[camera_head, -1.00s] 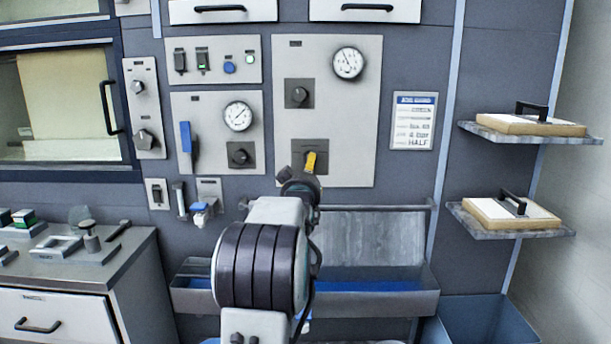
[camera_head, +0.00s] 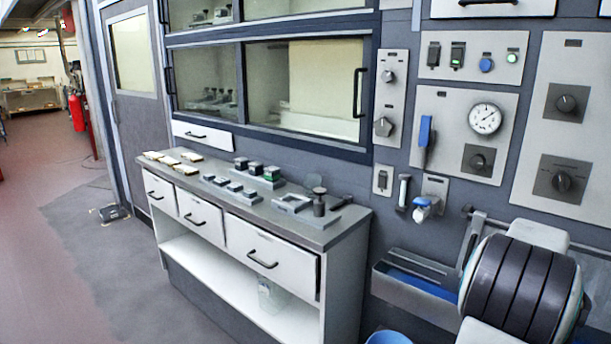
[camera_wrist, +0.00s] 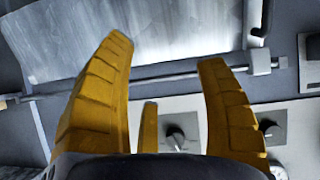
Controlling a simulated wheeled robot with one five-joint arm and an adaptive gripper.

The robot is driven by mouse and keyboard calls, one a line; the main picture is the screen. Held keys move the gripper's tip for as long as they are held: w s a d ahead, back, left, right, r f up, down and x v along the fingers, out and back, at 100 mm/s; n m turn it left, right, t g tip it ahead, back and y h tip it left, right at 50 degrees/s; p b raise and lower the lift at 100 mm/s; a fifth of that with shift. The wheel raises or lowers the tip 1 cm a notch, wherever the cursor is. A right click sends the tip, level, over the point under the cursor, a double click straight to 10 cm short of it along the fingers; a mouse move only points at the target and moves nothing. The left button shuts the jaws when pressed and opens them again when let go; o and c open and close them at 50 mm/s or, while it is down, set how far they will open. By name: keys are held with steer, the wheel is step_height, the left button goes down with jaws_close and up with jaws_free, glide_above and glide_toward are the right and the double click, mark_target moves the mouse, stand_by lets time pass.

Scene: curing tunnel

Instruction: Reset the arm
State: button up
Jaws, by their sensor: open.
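My gripper (camera_wrist: 165,100) shows in the wrist view with its yellow fingers spread apart and nothing between them. Beyond the fingers are a rail (camera_wrist: 180,76), a grey sheet-like panel (camera_wrist: 150,35) and a control plate with a dark knob (camera_wrist: 176,138). In the head view only part of my arm shows at the lower right; the gripper itself is out of that view.
A workbench (camera_head: 340,228) with drawers and small items stands in the middle. A trough (camera_head: 415,292) hangs on the wall beside my arm. A blue bucket (camera_head: 388,338) is at the bottom edge. Open floor (camera_head: 75,265) lies to the left.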

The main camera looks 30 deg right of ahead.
steer(key=s+a+f+g+y, duration=0.25)
steer(key=a+f+y, duration=0.35)
steer(key=a+f, duration=0.65)
steer(key=a+y+p, duration=0.1)
steer(key=a+y, duration=0.2)
steer(key=a, duration=0.8)
steer(key=w+a+r+n+t+y+p, duration=0.1)
steer(key=a+r+n+p, duration=0.2)
steer(key=a, duration=0.8)
steer(key=w+a+r+n+t+p, duration=0.1)
steer(key=a+r+n+p, duration=0.3)
steer(key=a, duration=0.8)
steer(key=w+a+r+n+t+y+p, duration=0.1)
steer(key=w+a+r+n+p, duration=0.2)
steer(key=a+r+n, duration=0.4)
steer(key=shift+w+a+r+y, duration=0.15)
steer(key=shift+a+r+y, duration=0.15)
steer(key=shift+a+r, duration=1.6)
steer(key=shift+a+f, duration=0.4)
steer(key=shift+f, duration=0.2)
